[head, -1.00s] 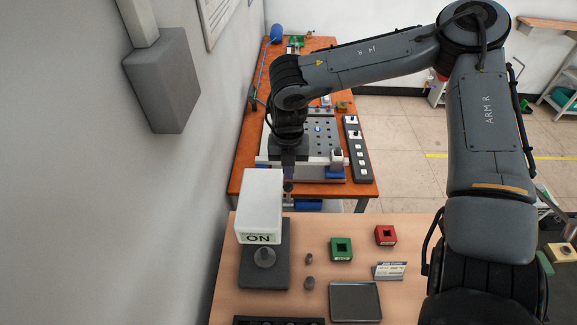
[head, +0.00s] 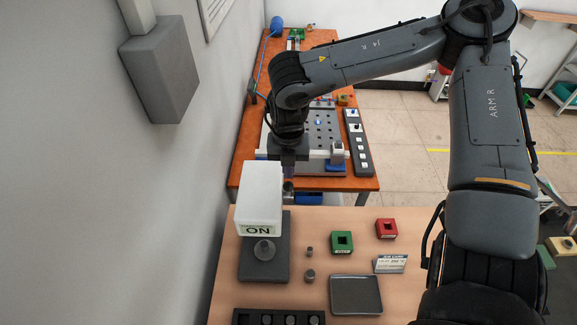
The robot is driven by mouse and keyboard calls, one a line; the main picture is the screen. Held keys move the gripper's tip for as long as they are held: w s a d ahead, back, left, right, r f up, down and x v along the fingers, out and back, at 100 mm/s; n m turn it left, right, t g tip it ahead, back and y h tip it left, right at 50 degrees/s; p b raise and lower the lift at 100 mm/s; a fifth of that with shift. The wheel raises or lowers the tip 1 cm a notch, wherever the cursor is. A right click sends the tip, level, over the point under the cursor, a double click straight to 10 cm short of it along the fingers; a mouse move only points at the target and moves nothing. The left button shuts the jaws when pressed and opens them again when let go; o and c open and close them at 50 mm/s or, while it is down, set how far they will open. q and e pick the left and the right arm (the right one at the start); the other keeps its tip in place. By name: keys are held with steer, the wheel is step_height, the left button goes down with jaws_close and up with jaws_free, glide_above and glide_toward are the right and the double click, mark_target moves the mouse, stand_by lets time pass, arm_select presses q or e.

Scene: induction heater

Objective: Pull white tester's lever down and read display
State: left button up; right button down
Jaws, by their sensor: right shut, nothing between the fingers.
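The white tester (head: 261,195) is a white box on a dark grey base (head: 251,273) at the near left of the light wooden table. Its front label reads "ON", with smaller text above that I cannot read. A dark knob-like piece (head: 288,187) shows at the box's right side; it may be the lever, but I cannot tell. My right gripper (head: 288,172) points down just behind the box's right edge, close to that piece. Its fingers are shut with nothing held; the tips are partly hidden. My left gripper is out of view.
A green block (head: 342,243), a red block (head: 386,229), a small sign (head: 390,264), a grey tray (head: 356,308) and two small grey cylinders (head: 309,276) are right of the tester. A dark slotted rack (head: 250,318) is in front. A wall is close at left.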

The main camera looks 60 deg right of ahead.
mark_target(288, 189)
steer(key=shift+a+f, duration=0.1)
steer(key=shift+s+a+f+b, duration=0.25)
steer(key=shift+s+a+b, duration=0.05)
steer(key=shift+a+b, duration=0.2)
steer(key=shift+s+a, duration=0.15)
steer(key=shift+a, duration=0.1)
steer(key=shift+s+a+f+b, duration=0.2)
steer(key=shift+a+f+b, duration=0.15)
steer(key=shift+a+b, duration=0.1)
steer(key=shift+s+a+f, duration=0.1)
steer(key=shift+s+a, duration=0.1)
steer(key=shift+a, duration=0.2)
